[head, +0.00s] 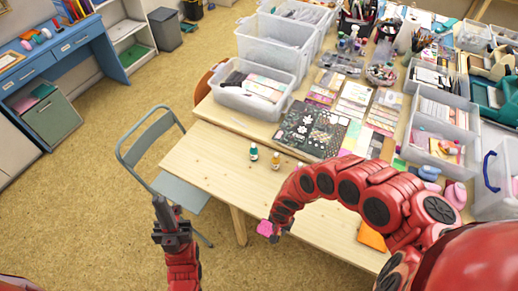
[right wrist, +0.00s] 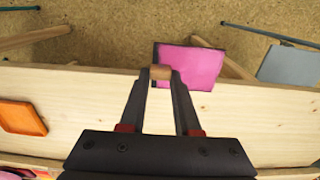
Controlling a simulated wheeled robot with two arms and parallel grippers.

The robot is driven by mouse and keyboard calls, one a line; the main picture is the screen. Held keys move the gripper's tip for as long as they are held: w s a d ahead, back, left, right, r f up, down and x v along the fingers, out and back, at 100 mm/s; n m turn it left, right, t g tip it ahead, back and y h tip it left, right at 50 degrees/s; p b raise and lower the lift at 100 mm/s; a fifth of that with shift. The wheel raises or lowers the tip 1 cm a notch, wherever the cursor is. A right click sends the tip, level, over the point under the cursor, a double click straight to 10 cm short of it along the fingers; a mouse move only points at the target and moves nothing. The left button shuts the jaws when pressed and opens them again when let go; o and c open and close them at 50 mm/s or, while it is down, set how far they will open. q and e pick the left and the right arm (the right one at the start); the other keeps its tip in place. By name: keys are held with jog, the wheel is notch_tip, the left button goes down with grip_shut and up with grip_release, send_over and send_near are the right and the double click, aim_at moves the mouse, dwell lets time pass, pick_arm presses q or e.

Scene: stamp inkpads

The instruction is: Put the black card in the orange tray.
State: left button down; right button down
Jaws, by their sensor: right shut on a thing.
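My right gripper (right wrist: 160,74) is shut and holds a pink square (right wrist: 188,66) with a thin dark edge out past the table's front edge. A small tan piece sits between its fingertips. The pink square also shows in the head view (head: 266,228). The orange tray (right wrist: 20,117) lies flat on the table near its edge; in the head view it is partly behind my right arm (head: 372,237). I see no plain black card. My left gripper (head: 170,222) is away from the table at the lower left, pointing up; its finger gap is unclear.
Two small bottles, one teal (head: 253,152) and one amber (head: 276,161), stand on the table. A dark patterned sheet (head: 312,128) and clear bins (head: 262,104) lie beyond. A grey folding chair (head: 180,190) stands at the left edge. The table's front left is clear.

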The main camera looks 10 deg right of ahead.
jog(key=w+d+r+b, duration=0.3)
jog(key=w+d+b, duration=0.15)
jog(key=w, duration=0.35)
jog(key=w+d+r+b, duration=0.3)
jog(key=w+d, duration=0.3)
jog(key=w, duration=0.3)
jog(key=w+a+r+n+b, duration=0.2)
jog(key=w+r+n+b, duration=0.1)
jog(key=r, duration=0.7)
jog(key=w+a+r+n+b, duration=0.3)
jog(key=w+r+b, duration=0.1)
jog(key=r, duration=0.7)
jog(key=shift+n+b, duration=0.35)
jog(key=shift+n, duration=0.05)
